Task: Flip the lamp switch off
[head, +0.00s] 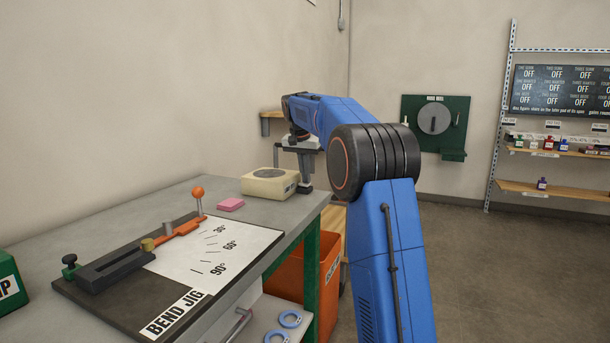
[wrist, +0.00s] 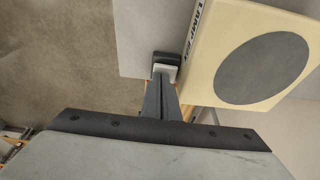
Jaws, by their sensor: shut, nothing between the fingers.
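The cream lamp box (head: 268,184) stands on the far right corner of the workbench, with a dark grey disc on top. In the wrist view the box (wrist: 205,75) fills the upper right, its lettering partly readable as "LAMP". My gripper (head: 304,183) points down just right of the box, and its closed fingers (wrist: 163,82) hold nothing. A small dark block with a light face (wrist: 166,62) shows at the fingertips, beside the box; I cannot tell if it is the lamp switch or part of the fingers. Contact is unclear.
A pink block (head: 231,204) and the bend jig board (head: 190,262) with an orange lever lie on the workbench nearer me. An orange bin (head: 310,285) stands below the bench edge. The floor to the right is clear.

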